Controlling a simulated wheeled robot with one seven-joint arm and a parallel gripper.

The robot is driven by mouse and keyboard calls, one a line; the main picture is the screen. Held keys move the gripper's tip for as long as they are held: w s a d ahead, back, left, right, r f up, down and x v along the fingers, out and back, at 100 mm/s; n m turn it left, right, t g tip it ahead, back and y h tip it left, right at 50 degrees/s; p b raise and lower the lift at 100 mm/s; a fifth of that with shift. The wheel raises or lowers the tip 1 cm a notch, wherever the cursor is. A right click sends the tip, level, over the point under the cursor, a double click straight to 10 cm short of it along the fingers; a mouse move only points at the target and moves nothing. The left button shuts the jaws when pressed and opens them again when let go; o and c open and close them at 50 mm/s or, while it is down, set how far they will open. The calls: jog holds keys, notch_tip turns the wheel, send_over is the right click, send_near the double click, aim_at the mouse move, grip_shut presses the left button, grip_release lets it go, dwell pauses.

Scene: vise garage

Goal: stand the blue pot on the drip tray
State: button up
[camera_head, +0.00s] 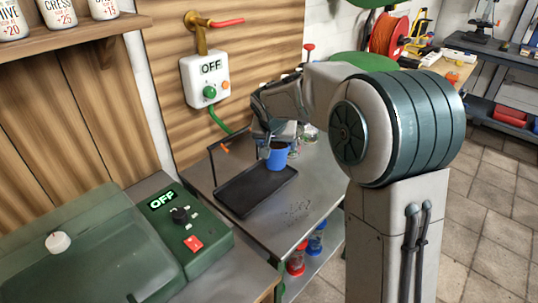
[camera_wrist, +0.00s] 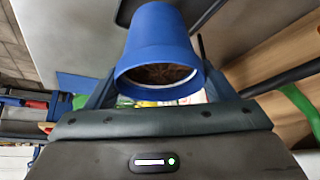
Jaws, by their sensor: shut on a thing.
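The blue pot (camera_head: 277,158) is held upright between the fingers of my gripper (camera_head: 270,141), which is shut on it. In the head view the pot shows over the back right part of the black drip tray (camera_head: 235,205). I cannot tell whether its base touches the tray or hangs just above it. The wrist view shows the blue pot (camera_wrist: 158,30) with its mouth toward the camera and brown soil inside. My gripper's fingers (camera_wrist: 160,92) lie on both sides of it, partly hidden by the pot.
A thin dark pipe frame (camera_head: 222,146) stands at the tray's back left. Small bottles (camera_head: 308,133) stand behind the pot. A white switch box (camera_head: 205,78) reading OFF hangs on the wooden wall. A green machine (camera_head: 180,225) sits at front left.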

jog(key=shift+w+a+f, duration=0.75)
jog(key=shift+w+a, duration=0.1)
jog(key=shift+a, duration=0.05)
jog(key=shift+f, duration=1.95)
jog(key=shift+f, duration=0.15)
jog(key=o, duration=1.1)
